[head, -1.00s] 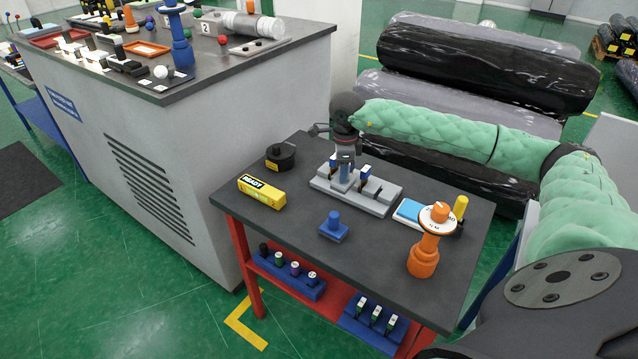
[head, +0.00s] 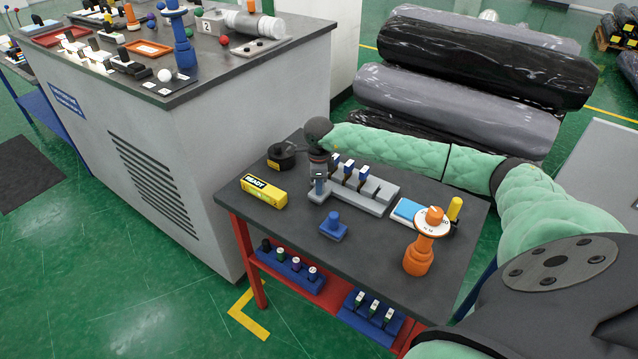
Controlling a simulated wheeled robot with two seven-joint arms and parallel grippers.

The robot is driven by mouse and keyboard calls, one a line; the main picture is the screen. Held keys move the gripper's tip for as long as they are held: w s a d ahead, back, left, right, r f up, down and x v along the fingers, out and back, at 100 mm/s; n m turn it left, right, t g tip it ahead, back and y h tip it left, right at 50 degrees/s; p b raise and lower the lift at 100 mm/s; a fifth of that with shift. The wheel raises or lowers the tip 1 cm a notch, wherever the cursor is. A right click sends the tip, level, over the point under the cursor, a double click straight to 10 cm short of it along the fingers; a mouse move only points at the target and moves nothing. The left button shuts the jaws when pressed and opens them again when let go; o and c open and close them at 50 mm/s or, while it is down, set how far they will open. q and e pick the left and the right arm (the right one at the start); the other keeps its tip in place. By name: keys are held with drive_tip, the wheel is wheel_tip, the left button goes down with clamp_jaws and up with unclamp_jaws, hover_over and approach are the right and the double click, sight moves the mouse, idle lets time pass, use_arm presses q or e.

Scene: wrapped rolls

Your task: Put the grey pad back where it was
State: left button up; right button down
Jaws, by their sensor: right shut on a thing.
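My right gripper (head: 319,184) is at the left end of the grey slotted rack (head: 378,196) on the dark table. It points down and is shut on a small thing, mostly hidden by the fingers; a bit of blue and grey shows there. I cannot tell for sure that this is the grey pad, nor whether it touches the rack. Several blue pieces with white and black tops (head: 350,170) stand upright along the back of the rack, right of the gripper. No separate grey pad shows clearly elsewhere on the table. My left gripper is not in view.
On the dark table (head: 290,228) are a yellow READY box (head: 264,190), a black round pot (head: 281,155), a blue knobbed block (head: 333,227), an orange stand (head: 420,250) and a light blue pad (head: 407,209). The table's front middle is clear.

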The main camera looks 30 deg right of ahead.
drive_tip(key=shift+f, duration=0.5)
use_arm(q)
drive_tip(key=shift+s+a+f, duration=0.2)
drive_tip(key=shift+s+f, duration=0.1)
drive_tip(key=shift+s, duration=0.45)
use_arm(e)
drive_tip(key=shift+f, duration=0.1)
drive_tip(key=shift+f, duration=0.1)
drive_tip(key=c, duration=1.5)
unclamp_jaws()
drive_tip(key=shift+c, duration=0.2)
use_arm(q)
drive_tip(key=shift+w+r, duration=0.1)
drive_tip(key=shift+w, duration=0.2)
use_arm(e)
drive_tip(key=o, duration=0.4)
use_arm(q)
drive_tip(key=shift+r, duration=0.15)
